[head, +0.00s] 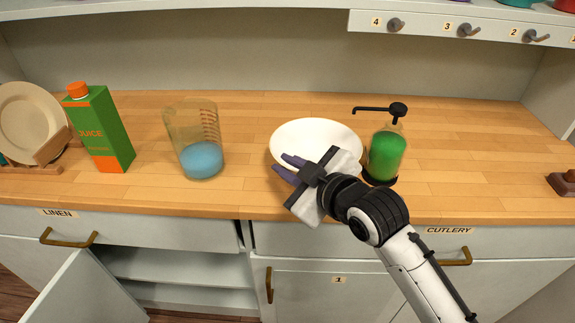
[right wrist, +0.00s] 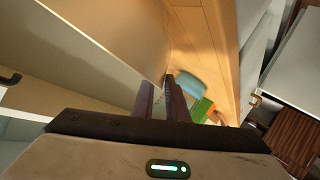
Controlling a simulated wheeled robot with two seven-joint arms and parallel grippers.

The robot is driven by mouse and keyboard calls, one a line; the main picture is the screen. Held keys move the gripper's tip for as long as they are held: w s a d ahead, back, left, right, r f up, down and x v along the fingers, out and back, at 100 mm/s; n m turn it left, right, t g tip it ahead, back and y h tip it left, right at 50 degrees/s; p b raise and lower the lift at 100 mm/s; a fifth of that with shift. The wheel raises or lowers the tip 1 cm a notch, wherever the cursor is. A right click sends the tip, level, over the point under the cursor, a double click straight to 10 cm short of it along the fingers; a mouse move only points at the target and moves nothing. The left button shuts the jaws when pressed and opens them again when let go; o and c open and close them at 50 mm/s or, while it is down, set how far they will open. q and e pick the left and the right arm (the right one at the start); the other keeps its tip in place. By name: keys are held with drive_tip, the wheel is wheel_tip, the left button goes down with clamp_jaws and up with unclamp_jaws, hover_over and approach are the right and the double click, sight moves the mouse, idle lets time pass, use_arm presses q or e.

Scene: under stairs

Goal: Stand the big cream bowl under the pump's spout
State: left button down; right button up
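The big cream bowl (head: 303,132) stands upright on the wooden counter, left of the pump bottle. The pump bottle (head: 387,155) holds green liquid and has a black head. Its spout (head: 366,109) points left, and its tip shows above the bowl's back right rim in the picture. My right gripper (head: 281,167) is in front of the bowl's front left part and hides some of it. My left gripper is not in view.
A jug with blue liquid (head: 202,158), a green juice carton (head: 101,130) and a plate in a rack (head: 32,122) stand to the left. A cupboard door (head: 82,293) hangs open below. Hooks (head: 467,31) line the shelf above. The counter right of the pump is mostly clear.

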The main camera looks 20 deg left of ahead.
drive_tip(key=shift+o, duration=1.4)
drive_tip(key=shift+d+r, duration=0.1)
drive_tip(key=v, duration=1.2)
drive_tip(key=d+f+m+h, duration=0.1)
drive_tip(key=d+f+m, duration=0.2)
drive_tip(key=f, duration=0.3)
drive_tip(key=s+d+f+m+t+h, duration=0.1)
drive_tip(key=d+f+m, duration=0.25)
drive_tip(key=f, duration=0.35)
drive_tip(key=d+f+m+h, duration=0.1)
drive_tip(key=d+f+m, duration=0.1)
drive_tip(key=d+f, duration=0.3)
drive_tip(key=s+d+f+m+h, duration=0.2)
drive_tip(key=s+d+f, duration=0.4)
drive_tip(key=s+f, duration=0.2)
drive_tip(key=s+d+f+m+g+h, duration=0.1)
drive_tip(key=s+d+f+m+h, duration=0.2)
drive_tip(key=s+d+f, duration=0.3)
wheel_tip(320, 180, down, 4)
drive_tip(key=shift+s+d+f, duration=0.1)
drive_tip(key=shift+s+d, duration=0.1)
drive_tip(key=shift+s, duration=0.65)
drive_tip(key=shift+m, duration=0.25)
